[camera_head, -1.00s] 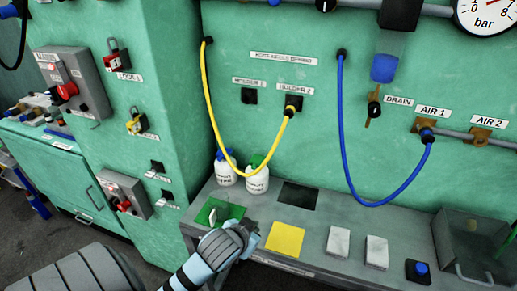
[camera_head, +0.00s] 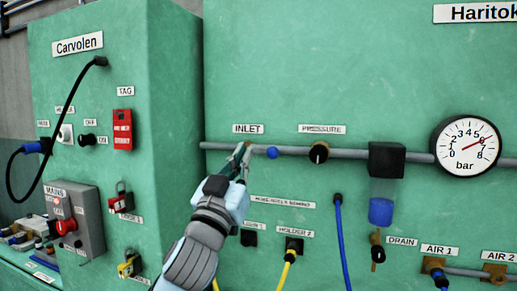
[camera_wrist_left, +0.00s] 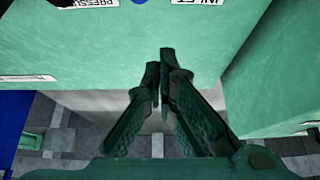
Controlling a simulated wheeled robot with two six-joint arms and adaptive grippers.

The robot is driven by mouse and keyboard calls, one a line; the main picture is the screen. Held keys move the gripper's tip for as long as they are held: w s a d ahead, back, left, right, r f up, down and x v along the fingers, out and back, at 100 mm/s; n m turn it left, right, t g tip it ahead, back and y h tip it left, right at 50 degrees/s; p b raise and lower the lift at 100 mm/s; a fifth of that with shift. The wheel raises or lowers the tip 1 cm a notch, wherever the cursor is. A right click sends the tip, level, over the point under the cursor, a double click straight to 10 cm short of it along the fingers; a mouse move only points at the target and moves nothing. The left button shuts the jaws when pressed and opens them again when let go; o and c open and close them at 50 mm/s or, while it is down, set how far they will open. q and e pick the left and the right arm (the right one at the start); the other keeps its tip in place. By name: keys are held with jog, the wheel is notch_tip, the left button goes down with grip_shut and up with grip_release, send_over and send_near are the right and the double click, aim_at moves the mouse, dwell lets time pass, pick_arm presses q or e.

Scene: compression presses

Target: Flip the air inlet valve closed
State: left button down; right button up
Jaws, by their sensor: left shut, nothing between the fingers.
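The INLET label (camera_head: 248,129) sits on the green wall above a grey pipe. A blue valve knob (camera_head: 272,153) shows on the pipe just right of my left gripper (camera_head: 243,152). The rest of the inlet valve is hidden behind the fingers. My left gripper is shut and empty, with its tips up at the pipe under the label. I cannot tell whether it touches the valve. In the left wrist view the shut fingers (camera_wrist_left: 161,62) point toward the wall, and the INLET label (camera_wrist_left: 197,3) is upside down at the top edge. My right gripper is not in view.
Right along the pipe are the PRESSURE knob (camera_head: 319,152), a black filter block with a blue bowl (camera_head: 381,211) and a gauge (camera_head: 466,146). A yellow hose (camera_head: 287,266) and a blue hose (camera_head: 341,240) hang below. A green cabinet (camera_head: 150,60) juts out on the left.

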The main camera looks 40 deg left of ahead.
pick_arm(q)
notch_tip(320, 180, up, 5)
jog(key=p, duration=0.5)
send_over(258, 151)
jog(key=s+d, duration=0.2)
jog(key=s, duration=0.2)
jog(key=f, duration=0.1)
jog(key=w+f, duration=0.1)
jog(key=f, duration=0.2)
jog(key=shift+w+a+b, duration=0.1)
jog(key=shift+w+b, duration=0.25)
jog(key=shift+b, duration=0.05)
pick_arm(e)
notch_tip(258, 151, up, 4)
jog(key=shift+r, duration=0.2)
